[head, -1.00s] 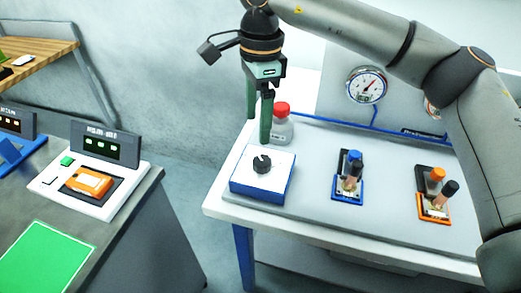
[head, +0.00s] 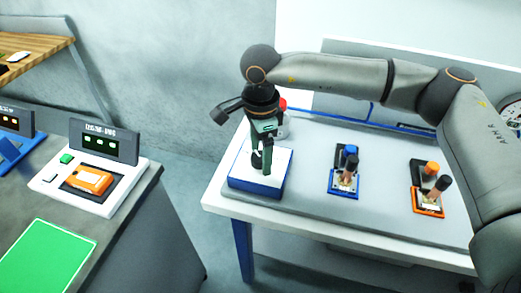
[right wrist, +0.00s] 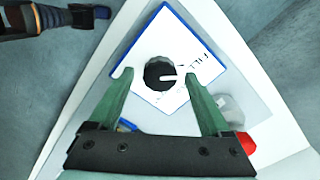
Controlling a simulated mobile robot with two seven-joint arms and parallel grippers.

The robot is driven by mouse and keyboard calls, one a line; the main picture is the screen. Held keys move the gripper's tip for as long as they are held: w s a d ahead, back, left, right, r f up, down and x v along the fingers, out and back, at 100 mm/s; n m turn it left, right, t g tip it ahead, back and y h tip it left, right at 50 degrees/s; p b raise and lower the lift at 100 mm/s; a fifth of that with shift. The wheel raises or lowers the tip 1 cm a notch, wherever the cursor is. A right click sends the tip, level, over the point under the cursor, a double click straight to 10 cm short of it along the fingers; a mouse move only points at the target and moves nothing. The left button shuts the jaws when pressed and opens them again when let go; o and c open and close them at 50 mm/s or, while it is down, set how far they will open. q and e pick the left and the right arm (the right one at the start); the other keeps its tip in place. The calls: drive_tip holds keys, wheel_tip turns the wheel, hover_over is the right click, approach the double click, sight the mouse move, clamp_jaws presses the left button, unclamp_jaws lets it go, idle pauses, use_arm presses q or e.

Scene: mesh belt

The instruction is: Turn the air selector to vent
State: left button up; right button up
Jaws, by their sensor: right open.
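The air selector is a blue box with a white top (head: 243,177) at the left end of the white table. Its round black knob (right wrist: 159,73) with a white pointer mark shows in the right wrist view. Lettering that seems to read FILL is on the top near the pointer; other marks are too small to read. My right gripper (head: 262,160) is above the box, pointing down, and hides most of the knob in the head view. In the right wrist view its green fingers (right wrist: 165,80) are apart, one on each side of the knob, and hold nothing.
A red-capped bottle (head: 283,118) stands behind the box, partly hidden by my gripper. A blue valve block (head: 345,180) and an orange one (head: 428,200) stand to the right. A separate bench with an orange device (head: 88,180) is at the left.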

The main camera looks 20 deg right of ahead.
drive_tip(key=shift+c, duration=0.2)
clamp_jaws()
idle(0.6)
